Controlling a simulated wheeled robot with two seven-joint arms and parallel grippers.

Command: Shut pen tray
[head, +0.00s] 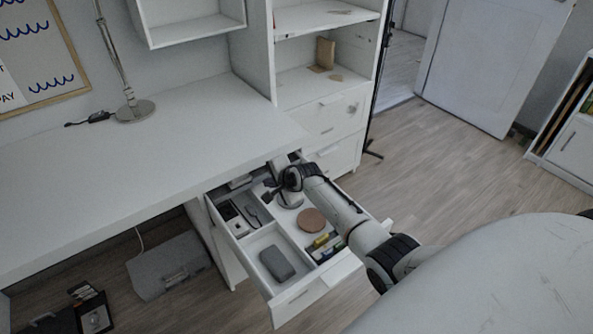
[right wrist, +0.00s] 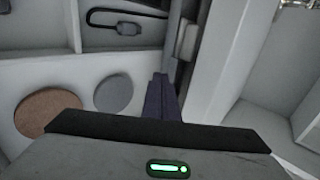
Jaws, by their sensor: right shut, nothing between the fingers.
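The pen tray (head: 303,291) is a white drawer pulled out from under the desk, with compartments holding small items. My right gripper (head: 268,194) is over the rear part of the drawer, close to the desk's edge. In the right wrist view its dark fingers (right wrist: 162,98) are together with nothing between them. Below them are the drawer's pale floor and dividers, a brown disc (right wrist: 45,111) and a grey disc (right wrist: 113,93). I cannot tell whether the fingertips touch the drawer. My left gripper is not in view.
A shelf unit with drawers (head: 335,115) stands right of the desk. A grey box (head: 168,265) is on the floor below. Open floor (head: 440,165) lies to the right.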

